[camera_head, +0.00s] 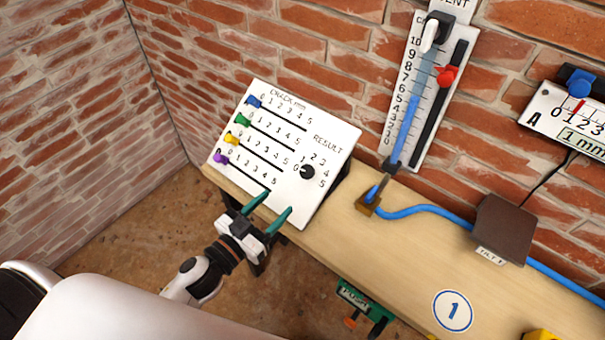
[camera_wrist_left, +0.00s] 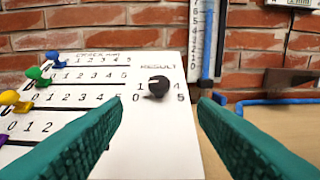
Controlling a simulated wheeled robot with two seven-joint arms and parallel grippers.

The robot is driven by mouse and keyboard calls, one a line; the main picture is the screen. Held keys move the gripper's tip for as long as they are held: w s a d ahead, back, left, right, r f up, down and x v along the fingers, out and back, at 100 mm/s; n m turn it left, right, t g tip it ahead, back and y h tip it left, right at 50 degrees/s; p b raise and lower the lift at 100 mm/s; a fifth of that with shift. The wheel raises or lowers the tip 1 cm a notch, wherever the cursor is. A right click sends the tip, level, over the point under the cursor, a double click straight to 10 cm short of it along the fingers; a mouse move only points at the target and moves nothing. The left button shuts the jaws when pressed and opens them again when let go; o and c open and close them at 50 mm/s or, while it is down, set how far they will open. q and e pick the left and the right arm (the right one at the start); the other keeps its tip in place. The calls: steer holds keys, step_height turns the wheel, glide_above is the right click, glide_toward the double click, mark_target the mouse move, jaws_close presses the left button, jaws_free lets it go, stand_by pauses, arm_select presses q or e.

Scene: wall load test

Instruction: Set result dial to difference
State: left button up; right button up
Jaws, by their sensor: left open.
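The result dial (camera_head: 307,172) is a round black knob on the right side of a tilted white panel (camera_head: 318,208), under the word RESULT, with numbers 0 to 5 around it. In the left wrist view the dial (camera_wrist_left: 159,87) shows between my fingers, beyond their tips; a small white mark is on its upper left. My left gripper (camera_head: 272,207) is open, with green fingers over the panel's lower edge, below the dial and apart from it. The fingers also show in the left wrist view (camera_wrist_left: 160,100). My right gripper is not in view.
Blue (camera_head: 253,102), green (camera_head: 242,120), yellow (camera_head: 231,138) and purple (camera_head: 221,158) sliders sit at the left ends of the panel's scales. A wooden bench (camera_head: 400,246) carries a blue hose and a brown box (camera_head: 503,228). A tall gauge (camera_head: 428,100) with a red pointer hangs on the brick wall.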

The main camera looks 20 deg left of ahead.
mark_target(304, 175)
arm_select(q)
steer(key=p+x, duration=0.2)
steer(key=x, duration=0.7)
steer(key=shift+w, duration=0.3)
steer(key=shift+w+d, duration=0.3)
steer(key=shift+w, duration=0.35)
steer(key=shift+c, duration=0.3)
steer(key=c, duration=0.9)
